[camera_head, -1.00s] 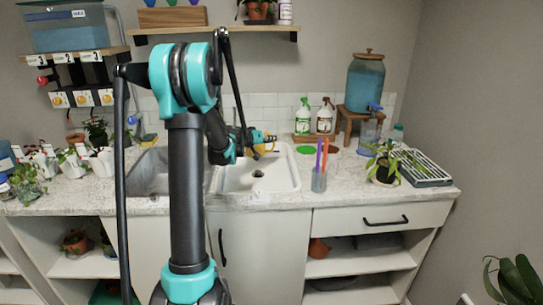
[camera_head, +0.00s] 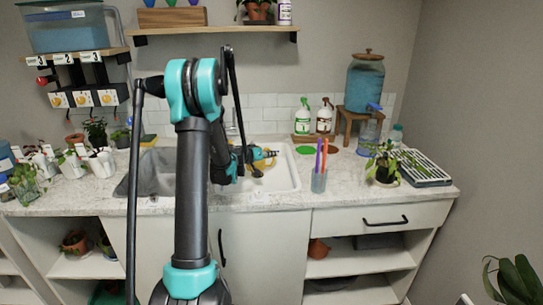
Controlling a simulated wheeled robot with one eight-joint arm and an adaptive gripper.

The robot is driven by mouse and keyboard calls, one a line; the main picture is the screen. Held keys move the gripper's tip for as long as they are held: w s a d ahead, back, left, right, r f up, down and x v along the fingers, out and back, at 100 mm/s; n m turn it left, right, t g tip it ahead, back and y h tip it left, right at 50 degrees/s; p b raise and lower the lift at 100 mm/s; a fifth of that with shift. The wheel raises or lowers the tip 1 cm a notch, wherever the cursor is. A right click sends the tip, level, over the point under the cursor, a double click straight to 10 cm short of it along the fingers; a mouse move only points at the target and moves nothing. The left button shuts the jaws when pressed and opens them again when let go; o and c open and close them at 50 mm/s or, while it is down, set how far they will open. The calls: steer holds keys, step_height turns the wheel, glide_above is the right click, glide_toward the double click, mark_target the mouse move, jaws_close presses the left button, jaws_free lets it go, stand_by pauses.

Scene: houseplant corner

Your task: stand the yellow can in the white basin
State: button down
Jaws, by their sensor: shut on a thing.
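The white basin (camera_head: 285,181) is the right-hand sink bowl in the counter. My gripper (camera_head: 262,157) is over its left part, shut on the yellow can (camera_head: 257,170). Only small yellow parts of the can show around the gripper, and my arm and gripper hide the rest. The can is at the basin, low against its back-left area. I cannot tell whether its base touches the basin floor.
A grey sink bowl (camera_head: 152,172) lies left of the basin, partly behind my arm. A cup with purple and red sticks (camera_head: 319,181) stands right of the basin. Two spray bottles (camera_head: 303,117) stand behind. Potted plants line the left counter.

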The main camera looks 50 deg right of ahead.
steer(key=c, duration=1.6)
jaws_free()
steer(key=shift+r, duration=0.1)
steer(key=v, duration=1.2)
steer(key=shift+w, duration=0.1)
steer(key=shift+a, duration=0.1)
